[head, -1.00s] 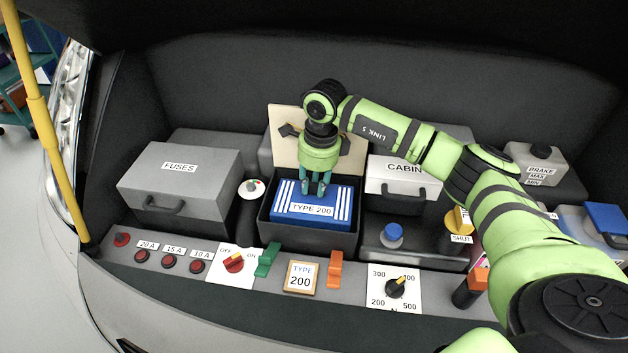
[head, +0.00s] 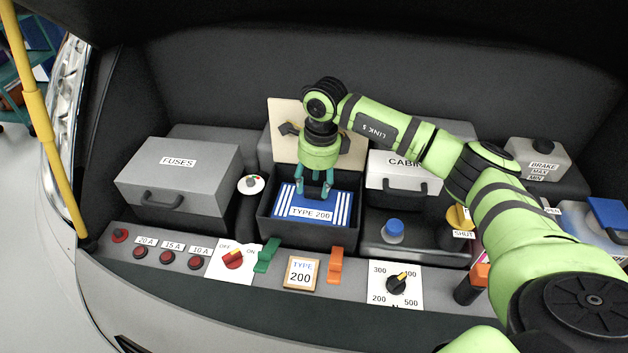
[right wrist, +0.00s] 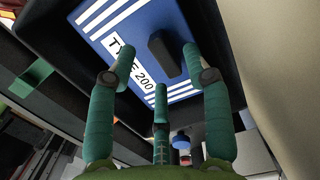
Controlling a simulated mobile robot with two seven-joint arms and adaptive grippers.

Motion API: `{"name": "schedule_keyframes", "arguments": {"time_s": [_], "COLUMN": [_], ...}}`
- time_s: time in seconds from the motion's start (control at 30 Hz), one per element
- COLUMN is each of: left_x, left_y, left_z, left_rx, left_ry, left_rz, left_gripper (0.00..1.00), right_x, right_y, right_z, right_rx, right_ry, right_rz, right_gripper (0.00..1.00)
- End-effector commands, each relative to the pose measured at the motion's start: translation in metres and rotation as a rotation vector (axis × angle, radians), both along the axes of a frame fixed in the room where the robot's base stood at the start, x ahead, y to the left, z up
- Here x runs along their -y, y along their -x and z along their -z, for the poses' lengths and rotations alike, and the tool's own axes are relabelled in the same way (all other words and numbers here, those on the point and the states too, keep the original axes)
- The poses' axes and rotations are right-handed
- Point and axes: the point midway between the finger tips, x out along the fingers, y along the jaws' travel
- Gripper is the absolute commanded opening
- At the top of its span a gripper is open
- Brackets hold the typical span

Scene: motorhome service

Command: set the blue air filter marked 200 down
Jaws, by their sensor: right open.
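The blue air filter (head: 296,211), labelled TYPE 200 with white stripes, lies inside a dark open box (head: 303,236) in the middle of the bay. The filter also shows in the right wrist view (right wrist: 137,25), with a black upright grip (right wrist: 163,54) on its top. My right gripper (head: 313,193) is directly above the filter. Its teal fingers (right wrist: 158,66) are spread apart around the black grip, with a visible gap on either side. Whether a fingertip touches the filter I cannot tell. My left gripper is not in view.
The box's beige lid (head: 283,146) stands open behind the filter. A grey FUSES case (head: 178,183) is on the left, the CABIN box (head: 405,170) on the right. A control panel with a TYPE 200 card (head: 301,273), green lever (head: 267,256) and orange lever (head: 335,265) runs in front.

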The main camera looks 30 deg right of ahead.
Motion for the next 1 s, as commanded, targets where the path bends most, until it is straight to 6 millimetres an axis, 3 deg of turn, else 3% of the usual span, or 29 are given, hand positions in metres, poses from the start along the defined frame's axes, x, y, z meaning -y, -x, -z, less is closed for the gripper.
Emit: {"name": "schedule_keyframes", "arguments": {"time_s": [0.17, 0.2, 0.3, 0.5, 0.7, 1.0], "left_x": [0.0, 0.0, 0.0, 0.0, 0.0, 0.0], "left_y": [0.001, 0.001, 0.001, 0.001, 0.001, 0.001], "left_z": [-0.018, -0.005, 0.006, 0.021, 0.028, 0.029], "left_rx": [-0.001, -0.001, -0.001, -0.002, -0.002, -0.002], "left_ry": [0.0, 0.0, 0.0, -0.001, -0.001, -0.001], "left_rz": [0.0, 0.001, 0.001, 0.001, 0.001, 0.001], "left_gripper": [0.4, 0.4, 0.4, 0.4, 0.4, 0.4], "right_x": [0.0, 0.001, 0.003, 0.006, 0.007, 0.008], "right_y": [0.0, -0.001, 0.001, 0.004, 0.006, 0.008], "right_z": [-0.019, -0.02, -0.042, -0.088, -0.12, -0.131], "right_rx": [0.001, 0.005, 0.007, 0.006, 0.003, -0.001], "right_ry": [-0.001, 0.0, 0.001, 0.001, -0.001, -0.001], "right_rz": [0.0, -0.001, -0.001, -0.001, 0.0, 0.0], "right_gripper": [0.5, 0.5, 0.5, 0.5, 0.5, 0.5]}}
